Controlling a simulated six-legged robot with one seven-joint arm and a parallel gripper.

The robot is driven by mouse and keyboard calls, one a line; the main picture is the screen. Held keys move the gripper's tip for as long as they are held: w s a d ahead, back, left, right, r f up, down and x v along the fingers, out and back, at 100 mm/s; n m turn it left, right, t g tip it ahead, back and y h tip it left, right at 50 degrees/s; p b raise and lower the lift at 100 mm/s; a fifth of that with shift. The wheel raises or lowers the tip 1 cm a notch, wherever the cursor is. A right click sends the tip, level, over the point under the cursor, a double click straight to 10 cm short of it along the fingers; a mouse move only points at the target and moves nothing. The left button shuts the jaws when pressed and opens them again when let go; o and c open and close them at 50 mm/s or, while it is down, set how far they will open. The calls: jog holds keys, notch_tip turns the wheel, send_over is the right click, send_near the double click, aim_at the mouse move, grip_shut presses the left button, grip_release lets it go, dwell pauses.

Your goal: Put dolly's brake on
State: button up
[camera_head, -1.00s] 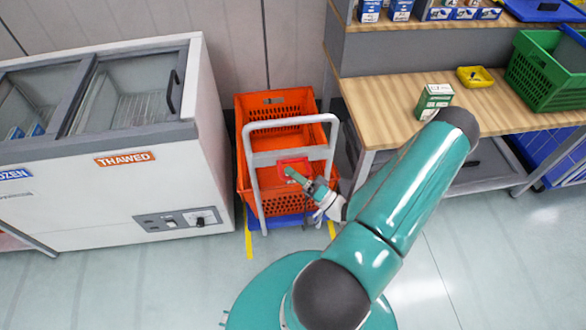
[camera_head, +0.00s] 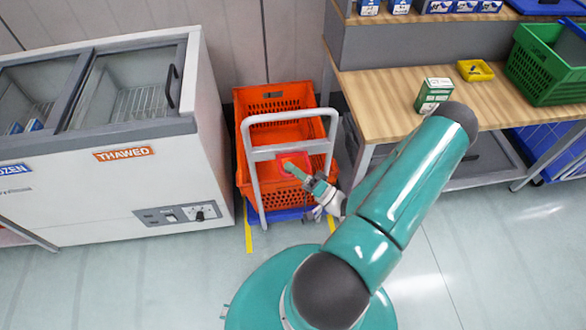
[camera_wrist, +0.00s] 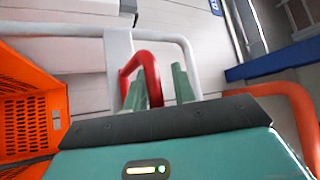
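The dolly has a light grey handle frame (camera_head: 255,181) and a blue base (camera_head: 285,215), with an orange tote (camera_head: 246,110) on it. A red brake lever (camera_head: 281,161) is on the handle's crossbar. In the wrist view it is a red loop (camera_wrist: 139,58) in front of the grey handle frame (camera_wrist: 118,52). My gripper (camera_head: 288,166) is at the red lever. Its two green fingers (camera_wrist: 160,85) are apart, and one side of the loop appears between them. I cannot tell whether they touch it.
A white freezer (camera_head: 100,205) stands close left of the dolly. The floor (camera_head: 150,280) in front is open.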

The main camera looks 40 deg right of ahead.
jog(key=shift+o, duration=0.4)
jog(key=shift+s, duration=0.1)
jog(key=shift+s+d+f, duration=0.1)
jog(key=shift+s+f, duration=0.1)
jog(key=shift+s, duration=0.05)
jog(key=v, duration=1.3)
jog(key=shift+r, duration=0.1)
